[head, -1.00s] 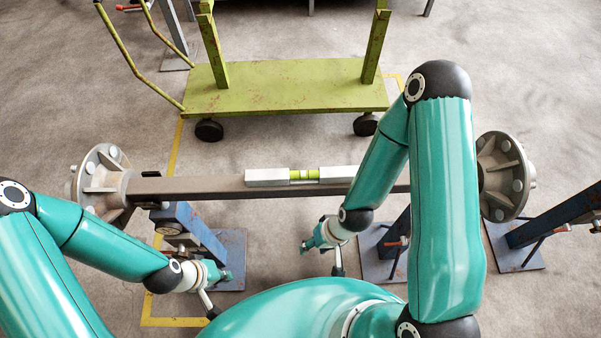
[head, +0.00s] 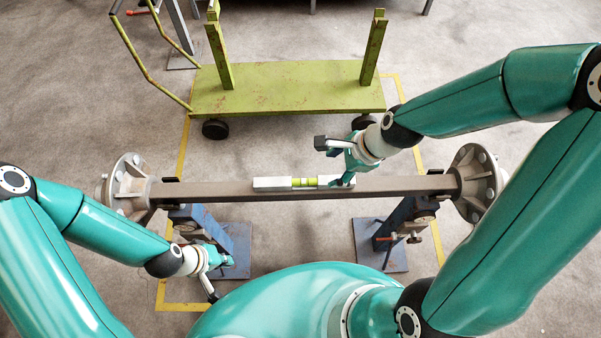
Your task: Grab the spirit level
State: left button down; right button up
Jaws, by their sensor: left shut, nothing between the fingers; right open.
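The spirit level (head: 272,184), a silver bar with a yellow-green middle, lies flat along the top of the brown axle beam (head: 395,187) in the head view. My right gripper (head: 332,163) is open at the level's right end. One finger is beside or over that end, and the other is further back and higher. I cannot tell whether it touches the level; the gripper partly hides that end. My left gripper (head: 216,283) is shut and empty, low in front of the beam at the left.
The axle has flanged hubs at its left (head: 128,187) and right (head: 478,184) ends. Blue stands (head: 200,222) and (head: 400,226) hold it up. A green trolley (head: 285,88) stands behind. Open floor lies between the stands.

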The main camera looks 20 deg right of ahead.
jog(key=b, duration=0.6)
send_near(306, 181)
jog(key=x, duration=0.4)
jog(key=shift+a+f, duration=0.1)
jog(key=shift+f, duration=0.25)
jog(key=b+x, duration=0.2)
jog(key=x, duration=0.2)
jog(key=shift+f+b, duration=0.35)
jog(key=shift+w+a+f, duration=0.25)
jog(key=shift+w+f, duration=0.05)
jog(key=shift+f, duration=0.1)
jog(key=shift+r, duration=0.1)
grip_shut()
